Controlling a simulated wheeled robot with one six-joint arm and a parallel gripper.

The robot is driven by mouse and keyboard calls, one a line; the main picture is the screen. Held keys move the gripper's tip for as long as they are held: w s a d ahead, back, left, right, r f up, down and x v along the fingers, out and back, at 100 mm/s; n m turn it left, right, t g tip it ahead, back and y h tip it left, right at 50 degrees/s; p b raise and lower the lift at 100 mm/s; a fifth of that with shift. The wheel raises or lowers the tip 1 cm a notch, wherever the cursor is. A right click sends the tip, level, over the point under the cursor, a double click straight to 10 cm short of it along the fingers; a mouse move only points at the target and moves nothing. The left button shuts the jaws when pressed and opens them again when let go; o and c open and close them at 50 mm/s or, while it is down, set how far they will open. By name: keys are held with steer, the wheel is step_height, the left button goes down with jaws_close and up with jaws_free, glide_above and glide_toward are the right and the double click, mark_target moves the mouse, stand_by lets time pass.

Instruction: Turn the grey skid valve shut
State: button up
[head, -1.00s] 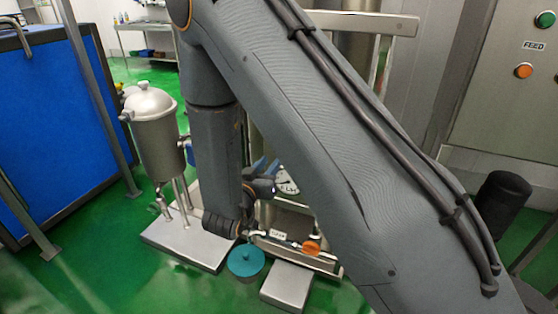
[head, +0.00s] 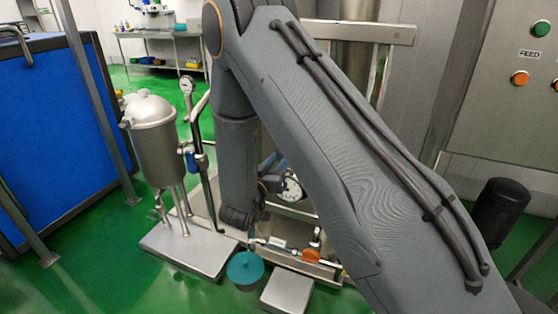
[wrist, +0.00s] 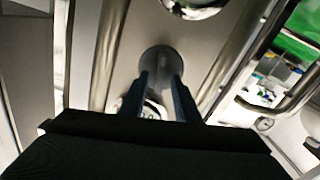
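My gripper (wrist: 160,80) shows in the wrist view with two dark blue fingers apart and nothing held between them. A grey rounded piece (wrist: 160,58) lies just beyond the fingertips, between them in the picture. It may be the grey skid valve, but I cannot tell for sure, nor whether the fingers touch it. In the head view my arm hides much of the skid (head: 180,256). No grey valve handle is clear there.
A steel tank (head: 157,140) and a blue-handled pipe (head: 196,160) stand left of my arm. A teal disc (head: 245,268) and an orange knob (head: 311,256) sit low at the skid front. Shiny pipes (wrist: 240,50) crowd the gripper.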

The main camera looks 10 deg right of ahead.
jaws_close()
steer(key=shift+s+d+f+m+b, duration=0.2)
steer(key=shift+m+b, duration=1.25)
steer(key=shift+m, duration=1.9)
steer(key=shift+s+d+f+m+b, duration=0.15)
steer(key=shift+m+b, duration=1.25)
steer(key=shift+m, duration=2)
steer(key=shift+s+d+f+m+b, duration=0.1)
steer(key=shift+d+f+m+b, duration=0.15)
steer(key=shift+m+b, duration=2.15)
steer(key=shift+m+p, duration=0.9)
steer(key=shift+m, duration=0.25)
